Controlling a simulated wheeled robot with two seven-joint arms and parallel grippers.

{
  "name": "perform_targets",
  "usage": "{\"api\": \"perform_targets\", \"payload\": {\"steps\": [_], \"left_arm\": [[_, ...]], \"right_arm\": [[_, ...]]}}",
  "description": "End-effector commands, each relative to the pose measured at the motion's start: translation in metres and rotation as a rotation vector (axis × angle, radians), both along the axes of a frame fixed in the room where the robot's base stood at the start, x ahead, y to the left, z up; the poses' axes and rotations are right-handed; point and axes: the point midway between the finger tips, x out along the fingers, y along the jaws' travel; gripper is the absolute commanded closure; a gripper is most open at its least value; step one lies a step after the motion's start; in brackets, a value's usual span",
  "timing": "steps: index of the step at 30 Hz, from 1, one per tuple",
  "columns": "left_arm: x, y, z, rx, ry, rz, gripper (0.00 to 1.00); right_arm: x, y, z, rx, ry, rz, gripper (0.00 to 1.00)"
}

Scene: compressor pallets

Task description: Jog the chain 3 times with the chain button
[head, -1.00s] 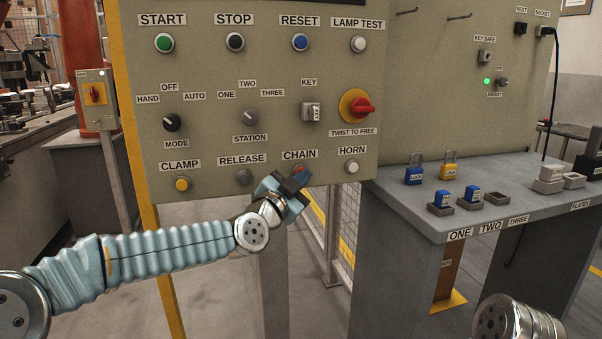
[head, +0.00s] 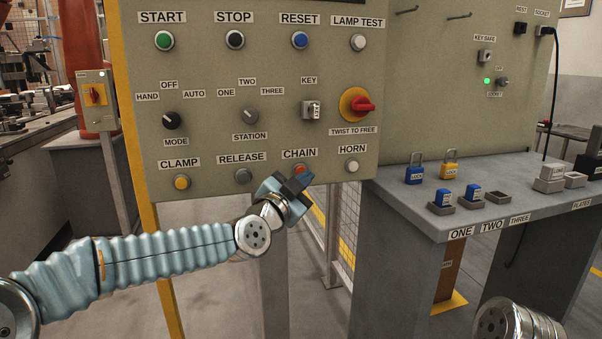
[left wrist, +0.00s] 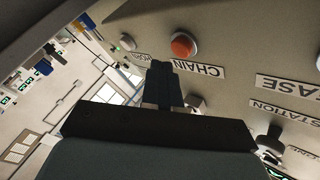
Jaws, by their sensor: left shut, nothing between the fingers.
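The chain button (head: 299,169) is a small red-orange button under the CHAIN label, in the bottom row of the grey-beige panel (head: 210,125). In the left wrist view the chain button (left wrist: 183,45) stands out from the panel just past the fingertips, slightly to their right. My left gripper (head: 303,177) is shut and empty, just below and in front of the button, partly overlapping its lower edge in the head view. In the left wrist view its dark fingers (left wrist: 162,70) look apart from the button. My right gripper is out of view.
The release button (head: 243,176) and horn button (head: 351,166) flank the chain button. A red emergency stop (head: 362,105) on yellow sits above right. A grey bench (head: 450,215) with blue and yellow padlocks stands at right. Space in front of the panel is open.

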Motion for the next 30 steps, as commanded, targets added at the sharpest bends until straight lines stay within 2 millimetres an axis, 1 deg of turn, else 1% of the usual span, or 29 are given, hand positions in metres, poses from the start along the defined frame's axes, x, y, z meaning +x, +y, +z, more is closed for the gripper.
{"api": "perform_targets", "payload": {"steps": [5,13,18,21,30], "left_arm": [[-0.003,-0.001,0.0,0.001,-0.001,-0.001,1.0],[-0.031,-0.01,-0.001,0.001,-0.002,-0.001,1.0],[-0.048,-0.016,0.0,0.001,-0.002,-0.001,1.0],[-0.055,-0.018,0.0,0.0,-0.001,-0.001,1.0],[-0.057,-0.018,0.0,0.0,0.0,0.0,1.0]], "right_arm": [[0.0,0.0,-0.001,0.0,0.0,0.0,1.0],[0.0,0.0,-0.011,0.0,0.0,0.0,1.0],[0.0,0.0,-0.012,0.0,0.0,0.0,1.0],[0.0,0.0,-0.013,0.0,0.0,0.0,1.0],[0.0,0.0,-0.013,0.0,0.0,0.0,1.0]]}}
